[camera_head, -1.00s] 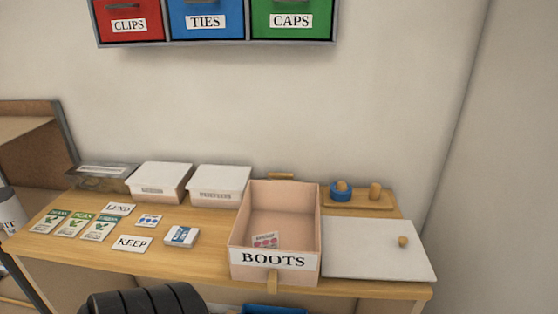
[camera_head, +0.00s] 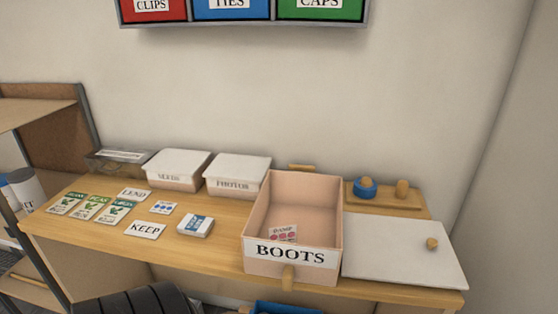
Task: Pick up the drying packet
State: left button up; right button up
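A small packet (camera_head: 283,233) with pink-red spots lies inside the open pink box labelled BOOTS (camera_head: 291,256), near its front wall. Its small print is hard to read, so I cannot be sure it is the drying packet. Another small white packet (camera_head: 162,208) with blue spots lies flat on the wooden table (camera_head: 215,245), behind the KEEP card (camera_head: 145,230). Neither of my grippers is in view.
Seed packets (camera_head: 95,208) and a LEND card (camera_head: 133,194) lie at left. A blue-and-white block (camera_head: 196,225) sits left of the box. Lidded boxes SEEDS (camera_head: 178,165) and PHOTOS (camera_head: 238,170) stand behind. A white knobbed board (camera_head: 395,255) is at right.

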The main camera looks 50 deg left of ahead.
aim_at(194, 225)
jog(key=i+u, duration=0.15)
jog(key=u, duration=0.25)
jog(key=i+j+u, duration=0.1)
jog(key=u, duration=0.3)
jog(key=i+u, duration=0.15)
jog(key=u, duration=0.25)
jog(key=k+j+u, duration=0.15)
jog(key=u, duration=1.05)
